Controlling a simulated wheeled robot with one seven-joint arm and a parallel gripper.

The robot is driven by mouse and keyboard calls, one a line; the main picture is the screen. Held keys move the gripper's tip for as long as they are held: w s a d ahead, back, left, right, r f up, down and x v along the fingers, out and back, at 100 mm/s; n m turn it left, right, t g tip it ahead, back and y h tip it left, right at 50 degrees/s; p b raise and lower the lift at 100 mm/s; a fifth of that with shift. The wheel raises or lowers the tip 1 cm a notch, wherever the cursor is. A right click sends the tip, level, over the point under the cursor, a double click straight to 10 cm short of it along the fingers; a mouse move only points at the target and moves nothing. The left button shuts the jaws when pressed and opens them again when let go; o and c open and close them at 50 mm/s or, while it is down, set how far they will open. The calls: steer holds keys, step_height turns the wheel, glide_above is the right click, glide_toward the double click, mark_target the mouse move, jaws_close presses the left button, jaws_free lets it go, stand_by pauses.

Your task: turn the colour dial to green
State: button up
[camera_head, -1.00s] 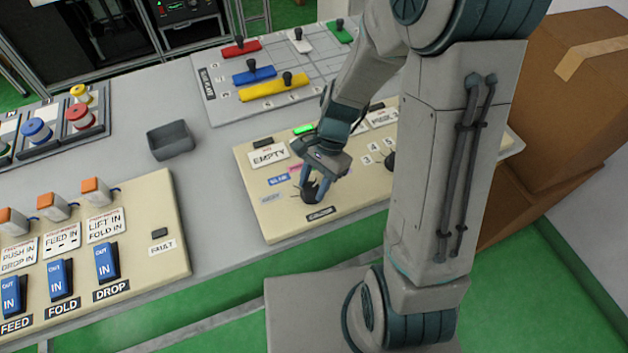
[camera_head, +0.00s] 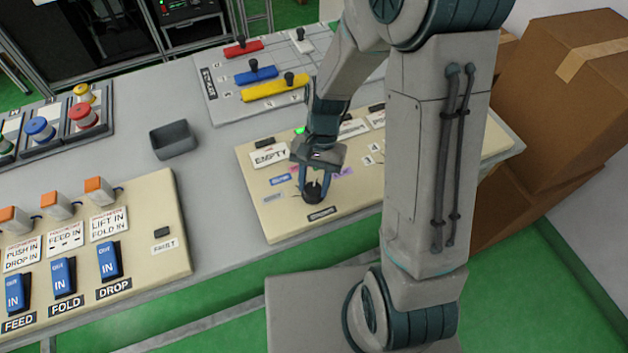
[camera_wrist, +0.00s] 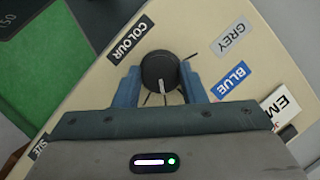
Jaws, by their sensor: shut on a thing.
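The colour dial is a round black knob (camera_wrist: 160,70) on the cream panel, beside the COLOUR label (camera_wrist: 130,40). In the head view the knob (camera_head: 313,194) sits low on the panel. My gripper (camera_wrist: 160,84) has one blue finger on each side of the knob and is shut on it; the head view shows the gripper (camera_head: 315,186) over it. A pale pointer line on the knob runs toward my gripper's body, away from the COLOUR label. The GREY (camera_wrist: 232,36) and BLUE (camera_wrist: 231,78) labels are right of the knob. The label in the pointer's direction is hidden by my gripper.
The cream panel (camera_head: 262,222) also bears an EMPTY sign (camera_head: 269,156), a lit green light (camera_head: 299,130) and a purple label (camera_head: 343,172). A slider board (camera_head: 222,108) lies behind. A grey tray (camera_head: 173,140) and a switch panel (camera_head: 150,215) are left. Cardboard boxes (camera_head: 560,120) stand right.

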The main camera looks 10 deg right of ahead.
steer(key=o, duration=1)
steer(key=v, duration=1.3)
steer(key=shift+w+d+r, duration=0.1)
steer(key=shift+r, duration=0.3)
steer(key=s+d+r+n+t, duration=0.1)
steer(key=s+d+r+t, duration=0.1)
steer(key=s, duration=0.2)
steer(key=s+d+r+n+t+h, duration=0.1)
steer(key=s+d+n+t, duration=0.1)
steer(key=s+d, duration=0.1)
steer(key=s+d+r+n+t, duration=0.1)
steer(key=s+d+r+t, duration=0.1)
steer(key=s+t, duration=0.1)
steer(key=shift+s+d+r+n+h, duration=0.15)
steer(key=shift+s+n+h, duration=0.05)
steer(key=shift+s, duration=0.2)
steer(key=shift+s+d+r+n+h, duration=0.15)
steer(key=shift+s+n+h, duration=0.05)
steer(key=shift+s, duration=0.2)
